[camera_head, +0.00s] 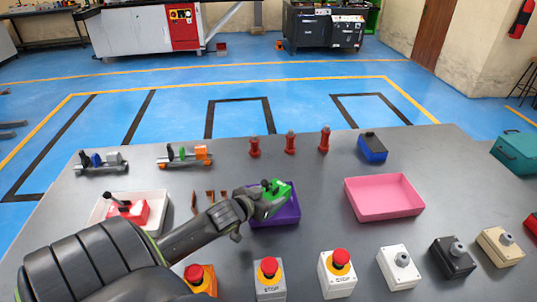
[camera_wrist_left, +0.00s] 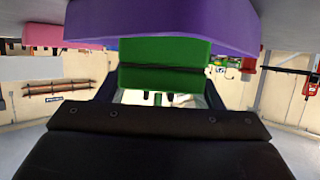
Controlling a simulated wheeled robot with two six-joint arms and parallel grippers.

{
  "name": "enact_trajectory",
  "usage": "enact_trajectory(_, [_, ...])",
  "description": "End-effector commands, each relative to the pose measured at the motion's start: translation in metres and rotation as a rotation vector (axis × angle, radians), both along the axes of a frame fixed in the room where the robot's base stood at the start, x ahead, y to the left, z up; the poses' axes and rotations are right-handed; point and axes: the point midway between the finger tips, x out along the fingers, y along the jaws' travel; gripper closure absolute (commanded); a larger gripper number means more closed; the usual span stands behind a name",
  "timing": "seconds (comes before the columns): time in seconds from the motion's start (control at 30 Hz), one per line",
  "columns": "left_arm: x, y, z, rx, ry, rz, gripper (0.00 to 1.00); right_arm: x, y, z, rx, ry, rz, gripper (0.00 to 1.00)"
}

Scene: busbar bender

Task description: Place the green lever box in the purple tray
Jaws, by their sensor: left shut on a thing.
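The green lever box (camera_head: 277,190) with its dark lever is held by my left gripper (camera_head: 264,199) over the purple tray (camera_head: 285,216). The gripper and forearm hide part of the tray. In the left wrist view, which looks upside down, the green box (camera_wrist_left: 165,70) sits between the fingers. The purple tray (camera_wrist_left: 160,22) shows right against it, and part of the box is hidden by the tray's edge. I cannot tell whether the box touches the tray floor. My right gripper is not in view.
A pink tray (camera_head: 384,198) is to the right, and a white tray (camera_head: 158,212) with a red lever box (camera_head: 130,213) is to the left. A blue box (camera_head: 372,148) and red posts (camera_head: 290,143) stand behind. Stop-button boxes (camera_head: 270,280) line the front.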

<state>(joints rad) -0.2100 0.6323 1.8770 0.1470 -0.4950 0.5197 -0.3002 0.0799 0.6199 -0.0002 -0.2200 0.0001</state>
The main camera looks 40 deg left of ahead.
Motion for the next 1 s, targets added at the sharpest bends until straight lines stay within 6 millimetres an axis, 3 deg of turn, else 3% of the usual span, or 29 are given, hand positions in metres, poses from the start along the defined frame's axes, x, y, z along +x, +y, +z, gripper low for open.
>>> enact_trajectory(0.13, [0.000, 0.000, -0.017, -0.001, -0.001, 0.000, 0.75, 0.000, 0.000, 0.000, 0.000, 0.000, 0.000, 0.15])
enact_trajectory(0.5, [0.000, 0.000, -0.021, 0.000, -0.002, -0.001, 0.75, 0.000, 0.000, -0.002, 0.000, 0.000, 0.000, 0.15])
enact_trajectory(0.53, [0.000, 0.000, -0.021, 0.000, 0.000, 0.000, 0.36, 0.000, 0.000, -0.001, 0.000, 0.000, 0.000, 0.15])
enact_trajectory(0.67, [0.000, 0.000, -0.021, 0.000, 0.000, 0.000, 0.19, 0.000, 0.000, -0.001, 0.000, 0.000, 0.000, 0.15])
enact_trajectory(1.0, [-0.001, 0.000, -0.018, 0.001, 0.000, 0.000, 0.18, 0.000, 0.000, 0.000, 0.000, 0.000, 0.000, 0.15])
